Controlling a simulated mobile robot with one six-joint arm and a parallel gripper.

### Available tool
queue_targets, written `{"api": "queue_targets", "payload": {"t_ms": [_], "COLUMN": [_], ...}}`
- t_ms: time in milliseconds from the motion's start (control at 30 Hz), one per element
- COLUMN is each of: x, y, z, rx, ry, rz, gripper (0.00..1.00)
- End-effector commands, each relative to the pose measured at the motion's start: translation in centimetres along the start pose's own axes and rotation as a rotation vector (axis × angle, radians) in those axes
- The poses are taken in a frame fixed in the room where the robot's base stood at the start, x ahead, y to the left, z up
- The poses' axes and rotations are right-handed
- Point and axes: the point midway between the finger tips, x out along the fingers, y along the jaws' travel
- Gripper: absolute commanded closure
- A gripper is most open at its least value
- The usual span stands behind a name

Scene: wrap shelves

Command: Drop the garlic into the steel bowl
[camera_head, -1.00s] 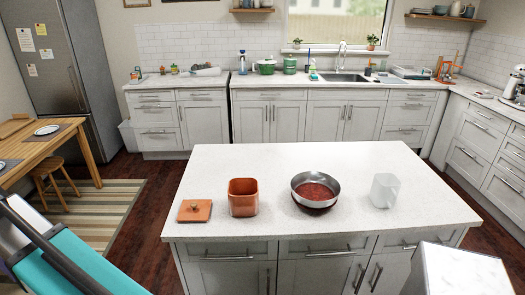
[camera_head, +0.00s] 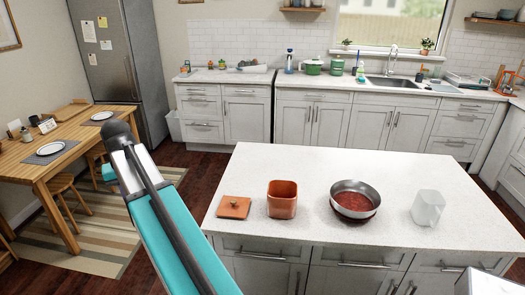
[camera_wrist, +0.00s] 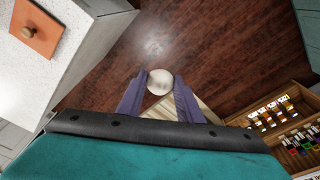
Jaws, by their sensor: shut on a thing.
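The garlic (camera_wrist: 160,82) is a pale round bulb in the wrist view. My gripper (camera_wrist: 158,88) is shut on it, with a purple-grey finger on either side, held over the dark wood floor. The steel bowl (camera_head: 370,187) stands on the white island in the head view, upright, with a reddish inside. My arm reaches up on the left of the head view; the gripper and garlic cannot be made out there.
On the island top (camera_head: 320,160) stand an orange canister (camera_head: 282,200) and a clear jug (camera_head: 428,208), either side of the bowl. An orange lid (camera_head: 235,207) lies at the left; its knob also shows in the wrist view. A wooden dining table (camera_head: 75,145) is at the left.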

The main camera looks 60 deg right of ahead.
Motion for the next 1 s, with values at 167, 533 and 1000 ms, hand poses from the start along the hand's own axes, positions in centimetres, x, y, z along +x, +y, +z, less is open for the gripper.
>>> {"api": "queue_targets", "payload": {"t_ms": [167,533,1000], "x": [-0.4,-1.1,-2.3], "y": [5.8,17.6,32.8], "z": [-1.5,-2.7,-1.1], "rx": [0.139,0.418,0.772], "ry": [-0.002,-0.004,-0.005], "rz": [0.020,0.059,0.111], "gripper": [0.89,0.89,0.89]}}
